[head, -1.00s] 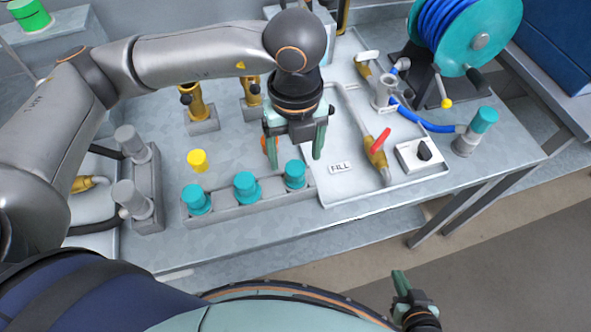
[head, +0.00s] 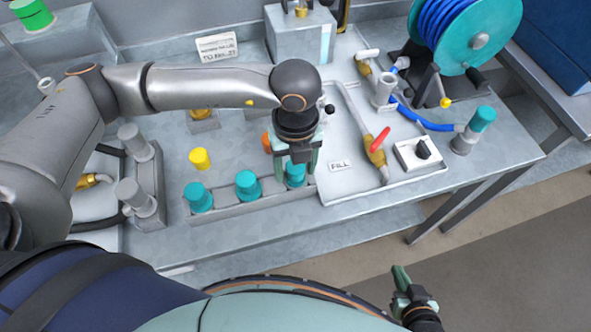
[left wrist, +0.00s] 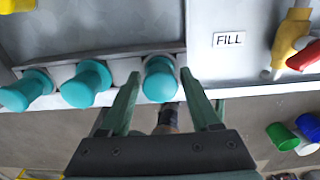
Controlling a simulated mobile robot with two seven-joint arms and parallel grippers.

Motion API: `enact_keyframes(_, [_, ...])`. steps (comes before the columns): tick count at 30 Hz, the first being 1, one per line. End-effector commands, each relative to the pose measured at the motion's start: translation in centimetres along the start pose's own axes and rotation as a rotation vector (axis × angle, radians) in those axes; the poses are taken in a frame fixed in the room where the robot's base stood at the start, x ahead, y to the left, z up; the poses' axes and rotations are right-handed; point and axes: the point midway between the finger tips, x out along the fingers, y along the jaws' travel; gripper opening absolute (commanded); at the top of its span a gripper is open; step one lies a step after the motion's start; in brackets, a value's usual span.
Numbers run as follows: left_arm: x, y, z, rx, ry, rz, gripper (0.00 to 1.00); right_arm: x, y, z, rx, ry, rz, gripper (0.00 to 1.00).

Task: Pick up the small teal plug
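Three teal plugs stand upright in a row in a grey rack (head: 222,208): a left one (head: 198,197), a middle one (head: 247,185) and a right one (head: 296,181). The right one looks slightly smaller. My left gripper (head: 295,171) is open over the right plug and partly hides it. In the left wrist view, the fingers of my left gripper (left wrist: 160,75) reach to either side of the right plug (left wrist: 160,80), with small gaps showing. My right gripper (head: 401,280) hangs at the lower right, away from the table; its finger opening is unclear.
A yellow plug (head: 200,158) stands behind the rack. Grey fittings (head: 140,196) stand left of it. A tray (head: 408,182) with a red-handled valve (head: 378,148) and a knob box (head: 418,154) lies to the right. A teal-capped fitting (head: 484,118) stands near the right edge.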

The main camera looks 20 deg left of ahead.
Motion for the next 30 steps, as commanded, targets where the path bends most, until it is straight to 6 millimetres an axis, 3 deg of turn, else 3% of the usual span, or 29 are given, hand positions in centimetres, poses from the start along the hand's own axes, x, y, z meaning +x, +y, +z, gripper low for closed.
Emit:
enact_keyframes(2, [-0.03, 0.0, 0.01, 0.0, 0.0, 0.0, 0.53, 0.0, 0.01, -0.02, 0.0, 0.0, 0.0, 0.0])
enact_keyframes(16, [-0.06, -0.01, 0.0, 0.0, 0.0, -0.001, 0.0, 0.0, 0.02, -0.05, 0.0, 0.001, 0.0, 0.0])
enact_keyframes(30, [-0.86, -0.09, 0.01, 0.001, 0.0, -0.003, 0.0, 0.22, 0.03, 0.17, 0.0, 0.001, 0.0, 0.0])
